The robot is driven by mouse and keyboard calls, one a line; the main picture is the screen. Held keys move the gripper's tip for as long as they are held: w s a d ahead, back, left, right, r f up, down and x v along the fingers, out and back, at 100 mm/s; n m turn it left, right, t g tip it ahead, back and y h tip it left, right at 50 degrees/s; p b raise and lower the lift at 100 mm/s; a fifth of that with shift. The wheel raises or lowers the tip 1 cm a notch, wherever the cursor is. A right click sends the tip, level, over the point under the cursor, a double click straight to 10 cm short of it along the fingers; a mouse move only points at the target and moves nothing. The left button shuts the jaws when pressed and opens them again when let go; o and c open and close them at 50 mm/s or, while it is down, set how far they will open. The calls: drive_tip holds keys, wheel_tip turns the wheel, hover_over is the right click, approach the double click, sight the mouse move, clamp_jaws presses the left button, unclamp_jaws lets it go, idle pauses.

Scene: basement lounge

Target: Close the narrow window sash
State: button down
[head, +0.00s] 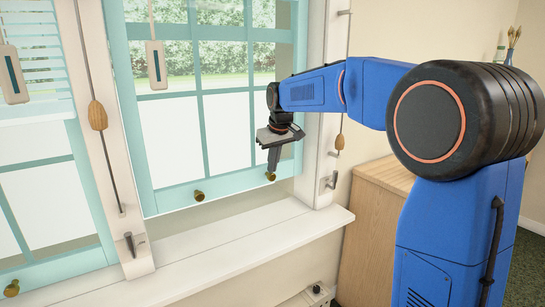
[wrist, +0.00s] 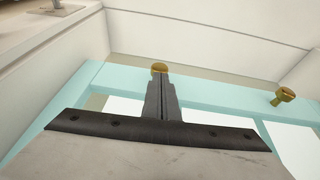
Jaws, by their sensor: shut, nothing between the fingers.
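The teal window sash (head: 170,198) in front of my gripper stands with its bottom rail above the white sill, a strip of space showing below it. Two brass knobs sit on that rail: the left knob (head: 198,196) and the right knob (head: 270,177). My gripper (head: 273,165) is shut and empty, fingers pointing down at the right knob. In the wrist view my shut fingers (wrist: 160,82) end right at one brass knob (wrist: 159,67), partly covering it; I cannot tell whether they touch. The other knob (wrist: 285,95) is clear on the right.
A second teal sash (head: 45,270) with a blind is at the left, past a white post with a cord and wooden toggle (head: 98,115). The white sill (head: 240,232) is bare. A wooden cabinet (head: 365,235) stands at the right, below the window.

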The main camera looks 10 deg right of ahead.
drive_tip(key=shift+f, duration=0.3)
wheel_tip(320, 180, down, 13)
drive_tip(key=shift+f, duration=0.3)
drive_tip(key=shift+s, duration=0.1)
idle(0.3)
